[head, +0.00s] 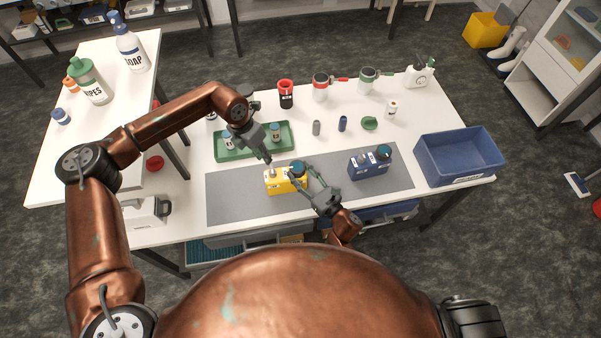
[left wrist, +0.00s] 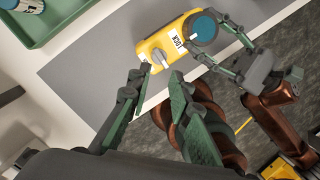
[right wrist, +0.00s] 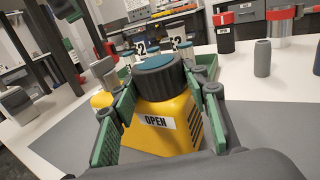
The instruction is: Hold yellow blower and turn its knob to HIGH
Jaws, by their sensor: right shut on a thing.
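The yellow blower (head: 276,182) stands on the grey mat, with a dark blue-green round cap at its right end. In the left wrist view the yellow blower (left wrist: 164,42) shows a small grey knob (left wrist: 158,57) on top and a white label. In the right wrist view a label on the blower (right wrist: 170,128) reads OPEN. My right gripper (head: 299,176) is shut on the capped end, a finger on each side. My left gripper (head: 267,160) is open and empty just above the knob, its fingertips (left wrist: 161,77) apart. Which setting the knob points to is unclear.
A blue unit (head: 366,168) with a similar cap stands on the grey mat (head: 235,207) to the right. A green tray (head: 222,154) with small jars lies behind the blower. A blue bin (head: 460,155) stands at the right end. Bottles and cups line the back.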

